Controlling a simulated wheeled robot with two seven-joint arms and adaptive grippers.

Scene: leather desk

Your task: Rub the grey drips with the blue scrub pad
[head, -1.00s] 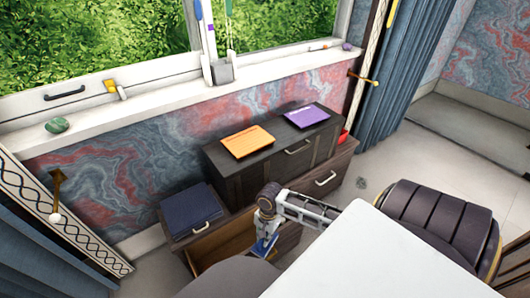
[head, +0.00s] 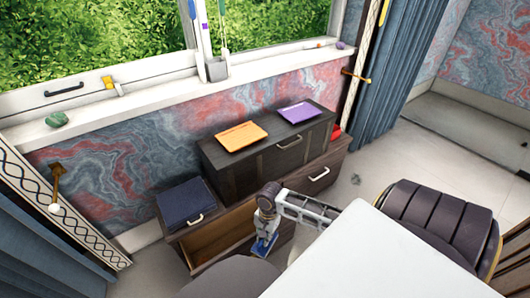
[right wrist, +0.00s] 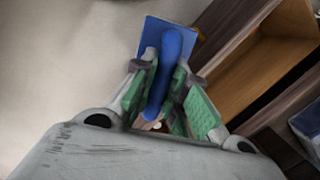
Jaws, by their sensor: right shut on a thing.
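The blue scrub pad (head: 264,246) is a flat blue plate with a rounded blue handle. My right gripper (head: 266,232) is shut on its handle, in front of the open wooden drawer. In the right wrist view the green-lined fingers (right wrist: 163,84) close around the handle, and the pad (right wrist: 154,32) extends beyond them. A small grey patch (head: 356,179) lies on the pale floor right of the cabinet; it may be the grey drips, but it is too small to be sure. The pad is well to the left of it. My left gripper is not in view.
The open drawer (head: 222,241) juts from the low dark cabinet (head: 225,180) beside the pad. A padded dark chair (head: 440,222) stands at right. A white flat surface (head: 360,255) covers the lower middle. Pale floor (head: 385,150) is open between cabinet and chair.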

